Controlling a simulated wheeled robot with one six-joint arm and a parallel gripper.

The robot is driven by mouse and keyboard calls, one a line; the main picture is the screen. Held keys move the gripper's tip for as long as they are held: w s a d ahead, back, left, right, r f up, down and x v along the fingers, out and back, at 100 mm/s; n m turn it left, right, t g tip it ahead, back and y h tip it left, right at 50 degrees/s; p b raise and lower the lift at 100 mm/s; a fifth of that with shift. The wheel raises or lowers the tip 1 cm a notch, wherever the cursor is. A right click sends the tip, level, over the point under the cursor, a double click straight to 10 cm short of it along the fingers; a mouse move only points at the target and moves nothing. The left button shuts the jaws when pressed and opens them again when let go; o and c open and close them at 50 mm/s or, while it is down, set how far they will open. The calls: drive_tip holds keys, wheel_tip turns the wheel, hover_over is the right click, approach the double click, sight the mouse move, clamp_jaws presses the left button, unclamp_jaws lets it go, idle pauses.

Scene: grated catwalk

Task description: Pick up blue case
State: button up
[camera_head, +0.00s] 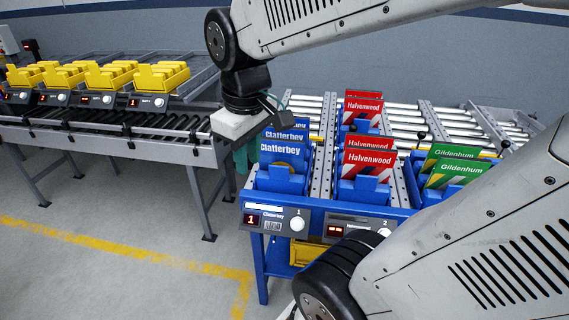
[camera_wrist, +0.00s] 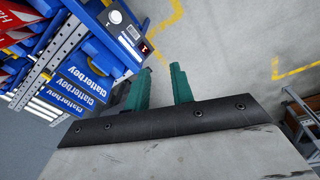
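Blue cases marked Clatterbey (camera_head: 282,153) stand upright in a row in the leftmost lane of the blue rack, the front one in a blue holder. They also show in the wrist view (camera_wrist: 82,85) at the left, turned on their side. My gripper (camera_head: 242,158) hangs just left of this lane, beside the cases and apart from them as far as I can tell. Its teal fingers (camera_wrist: 160,70) are spread, with only floor between them. My wrist hides part of the rear blue cases in the head view.
Red Halvenwood cases (camera_head: 368,162) stand in the middle lane and green Gildenhum cases (camera_head: 452,172) in the right lane. A number panel (camera_head: 274,219) fronts the lanes. Yellow bins (camera_head: 160,77) sit on a conveyor at left. Open floor (camera_head: 150,230) lies between conveyor and rack.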

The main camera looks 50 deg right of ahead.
drive_tip(key=w+d+f+n, duration=0.2)
drive_tip(key=w+d, duration=0.4)
drive_tip(key=d, duration=0.3)
drive_tip(key=n, duration=0.2)
hover_over(281, 151)
drive_tip(key=shift+h, duration=0.4)
drive_tip(key=f, duration=0.4)
drive_tip(key=shift+s+a+f, duration=0.15)
drive_tip(key=shift+a, duration=0.2)
drive_tip(key=shift+d+f, duration=0.25)
drive_tip(key=shift+d, duration=0.05)
drive_tip(key=f, duration=0.5)
drive_tip(key=w+f, duration=0.1)
drive_tip(key=f, duration=0.1)
drive_tip(key=shift+d+f, duration=0.3)
drive_tip(key=shift+d, duration=0.05)
clamp_jaws()
